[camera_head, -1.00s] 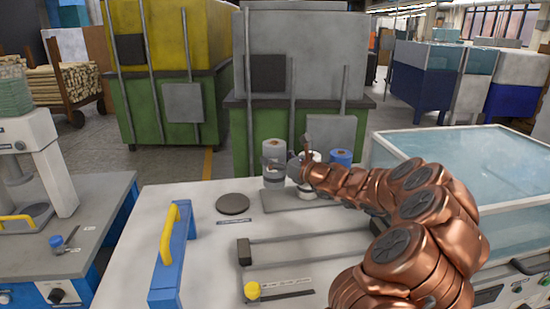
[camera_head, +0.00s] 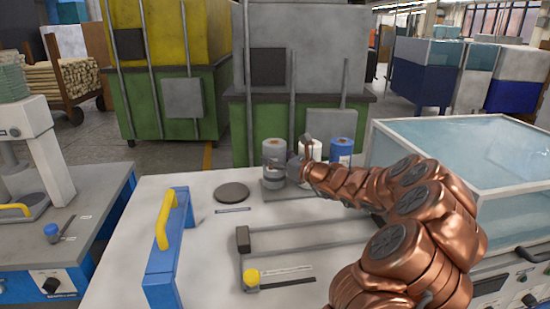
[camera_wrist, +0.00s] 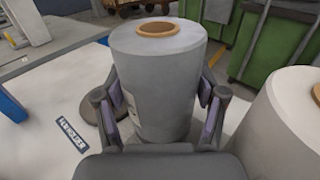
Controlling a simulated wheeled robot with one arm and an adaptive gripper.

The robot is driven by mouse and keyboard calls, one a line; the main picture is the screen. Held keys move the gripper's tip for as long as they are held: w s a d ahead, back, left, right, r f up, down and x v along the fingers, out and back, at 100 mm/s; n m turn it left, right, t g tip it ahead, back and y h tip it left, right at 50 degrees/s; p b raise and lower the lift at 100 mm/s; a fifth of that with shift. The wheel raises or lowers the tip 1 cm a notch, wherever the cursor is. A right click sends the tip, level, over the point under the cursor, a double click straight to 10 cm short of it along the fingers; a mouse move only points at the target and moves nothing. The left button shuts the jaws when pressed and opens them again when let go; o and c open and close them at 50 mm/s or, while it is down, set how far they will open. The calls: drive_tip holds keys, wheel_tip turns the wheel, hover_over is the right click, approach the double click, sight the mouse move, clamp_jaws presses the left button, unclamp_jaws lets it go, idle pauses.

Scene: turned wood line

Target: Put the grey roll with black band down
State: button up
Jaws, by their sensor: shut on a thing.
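The grey roll (camera_head: 273,149) is upright, with a brown core at its top. My gripper (camera_head: 276,163) is shut around its sides; the wrist view shows a dark finger (camera_wrist: 163,100) on each side of the roll (camera_wrist: 158,60). I cannot tell the black band from the fingers. The roll is at the left end of a low grey plate (camera_head: 325,194) on the pale bench. Whether its bottom touches the plate is not clear. A white roll (camera_head: 318,150) and a blue roll (camera_head: 341,150) stand to its right.
A dark disc (camera_head: 232,192) lies on the bench (camera_head: 205,250) left of the roll. A blue bracket with a yellow handle (camera_head: 165,222) and a rail frame (camera_head: 310,232) are nearer. A glass-topped case (camera_head: 470,150) stands right. Green bins (camera_head: 245,130) stand behind.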

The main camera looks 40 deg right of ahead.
drive_tip(key=shift+f, duration=0.55)
drive_tip(key=o, duration=1.5)
drive_tip(key=shift+s, duration=0.1)
drive_tip(key=v, duration=1.1)
drive_tip(key=shift+s, duration=0.35)
